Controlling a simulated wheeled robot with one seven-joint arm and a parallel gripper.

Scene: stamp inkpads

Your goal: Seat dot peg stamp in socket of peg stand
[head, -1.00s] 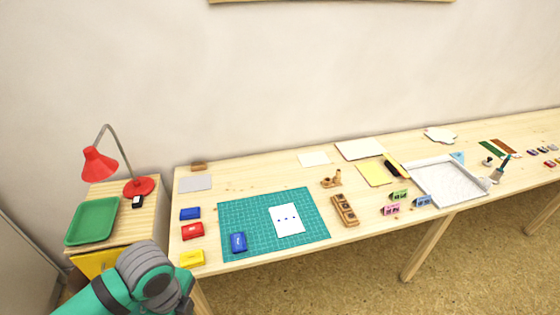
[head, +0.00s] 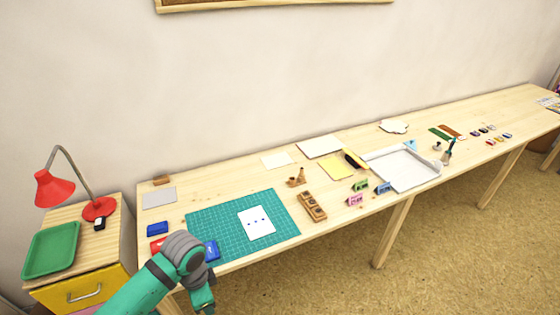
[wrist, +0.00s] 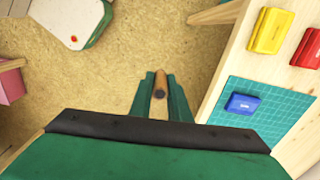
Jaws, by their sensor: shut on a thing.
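My gripper (wrist: 160,88) is shut on a small wooden peg stamp with a dark end (wrist: 160,92), held between the two green fingers over the floor, off the table's front edge. The stamp's print face cannot be made out. In the head view my gripper (head: 204,303) hangs at the lower left, beside the table; the stamp does not show clearly there. A long wooden block with dark hollows (head: 313,206) lies right of the green mat. A smaller wooden piece with upright parts (head: 297,178) stands behind it. I cannot tell which is the peg stand.
The green mat (head: 280,226) bears a dotted white card (head: 256,222) and a blue inkpad (head: 211,250). Red (head: 157,244) and blue (head: 160,228) inkpads stand left of it. A lamp (head: 98,208) is at far left.

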